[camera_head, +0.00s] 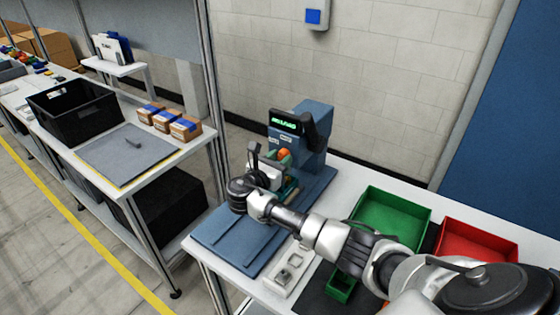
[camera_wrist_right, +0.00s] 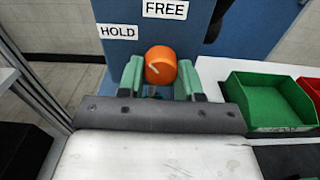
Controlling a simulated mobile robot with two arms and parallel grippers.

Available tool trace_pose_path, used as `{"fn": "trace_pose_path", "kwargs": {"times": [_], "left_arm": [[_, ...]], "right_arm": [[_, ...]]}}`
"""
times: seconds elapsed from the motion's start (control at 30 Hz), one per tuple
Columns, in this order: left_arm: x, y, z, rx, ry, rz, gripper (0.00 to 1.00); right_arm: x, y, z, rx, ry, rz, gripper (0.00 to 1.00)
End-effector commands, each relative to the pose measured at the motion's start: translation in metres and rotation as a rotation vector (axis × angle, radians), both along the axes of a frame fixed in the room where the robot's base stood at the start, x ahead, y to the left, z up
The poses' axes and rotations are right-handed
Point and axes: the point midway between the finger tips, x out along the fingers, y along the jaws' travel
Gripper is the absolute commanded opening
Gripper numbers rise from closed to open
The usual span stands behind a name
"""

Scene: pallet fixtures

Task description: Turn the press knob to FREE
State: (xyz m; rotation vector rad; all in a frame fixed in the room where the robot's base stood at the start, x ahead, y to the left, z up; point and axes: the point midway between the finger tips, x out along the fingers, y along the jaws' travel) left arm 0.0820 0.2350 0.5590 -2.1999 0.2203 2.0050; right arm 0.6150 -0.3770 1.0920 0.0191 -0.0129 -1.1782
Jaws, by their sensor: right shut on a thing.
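The blue press (camera_head: 312,135) stands on a blue base plate on the bench, with a lit green display (camera_head: 284,122). Its orange knob (camera_wrist_right: 160,65) is on the front face, and also shows in the head view (camera_head: 284,154). White labels read HOLD (camera_wrist_right: 118,32), upper left of the knob, and FREE (camera_wrist_right: 165,9), above it. The knob's pale mark slants up and left, toward the HOLD side. My right gripper (camera_wrist_right: 160,80) is shut on the knob, one green finger on each side. My left gripper is in neither view.
A green bin (camera_head: 428,211) and a red bin (camera_head: 510,241) stand right of the press, close to my right arm. A white fixture (camera_head: 290,268) lies in front. A black crate (camera_head: 116,106) and several small boxes sit on the left bench, across a gap.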

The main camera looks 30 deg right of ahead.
Motion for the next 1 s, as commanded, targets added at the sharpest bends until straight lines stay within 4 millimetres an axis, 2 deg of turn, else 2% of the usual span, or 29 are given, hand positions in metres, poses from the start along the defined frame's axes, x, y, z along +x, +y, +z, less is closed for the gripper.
{"fn": "trace_pose_path", "kwargs": {"times": [0.6,1.0], "left_arm": [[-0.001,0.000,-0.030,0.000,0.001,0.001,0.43],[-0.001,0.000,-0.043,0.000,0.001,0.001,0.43]], "right_arm": [[0.002,0.002,-0.004,0.215,-0.512,0.000,0.11],[0.002,0.002,-0.002,0.288,-0.688,0.000,0.11]]}}
